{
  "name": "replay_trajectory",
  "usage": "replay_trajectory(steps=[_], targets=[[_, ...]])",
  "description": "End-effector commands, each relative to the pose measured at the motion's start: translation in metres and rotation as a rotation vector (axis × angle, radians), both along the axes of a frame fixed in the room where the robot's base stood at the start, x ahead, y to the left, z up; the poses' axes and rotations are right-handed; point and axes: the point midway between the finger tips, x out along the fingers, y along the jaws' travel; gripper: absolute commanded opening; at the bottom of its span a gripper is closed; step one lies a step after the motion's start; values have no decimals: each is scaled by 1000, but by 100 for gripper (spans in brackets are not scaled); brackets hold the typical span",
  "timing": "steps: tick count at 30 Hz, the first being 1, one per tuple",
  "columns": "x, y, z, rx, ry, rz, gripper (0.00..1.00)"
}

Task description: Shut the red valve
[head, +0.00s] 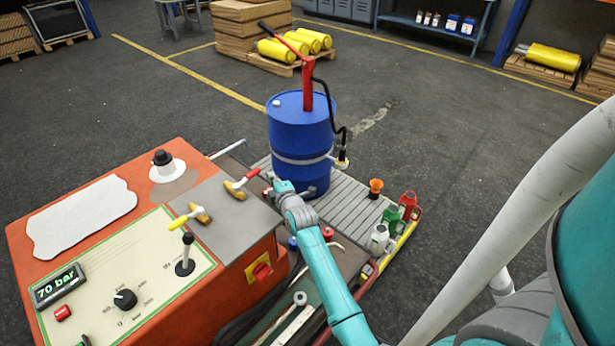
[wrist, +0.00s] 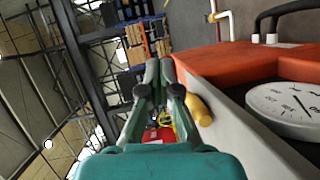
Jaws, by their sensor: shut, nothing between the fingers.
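The red valve (head: 236,189) sits on the grey top plate of the orange machine in the head view. It has a brass body and a red lever pointing up and to the right. My gripper (head: 269,177) is just right of the lever's red end. I cannot tell whether they touch. In the wrist view my gripper (wrist: 160,72) has its fingers together with nothing between them. A yellow-orange rounded part (wrist: 198,109) shows beside the fingers; I cannot tell which valve part it is. The red lever is not clearly visible there.
A second valve with a yellow lever (head: 188,217) lies to the left, near a black joystick (head: 186,255). A blue drum (head: 300,140) with a red hand pump stands behind my gripper. A white round gauge (wrist: 287,107) shows in the wrist view. The display (head: 57,286) reads 70 bar.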

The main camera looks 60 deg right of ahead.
Motion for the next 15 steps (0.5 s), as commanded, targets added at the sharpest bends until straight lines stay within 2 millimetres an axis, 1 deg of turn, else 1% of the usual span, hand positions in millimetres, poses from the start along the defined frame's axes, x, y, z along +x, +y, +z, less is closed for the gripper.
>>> replay_trajectory(steps=[1, 8, 15], targets=[[-5, -5, 1, 2, -2, -4, 0], [-22, -18, 3, 1, -1, -5, 0], [-51, -39, 7, 2, 0, -7, 0]])
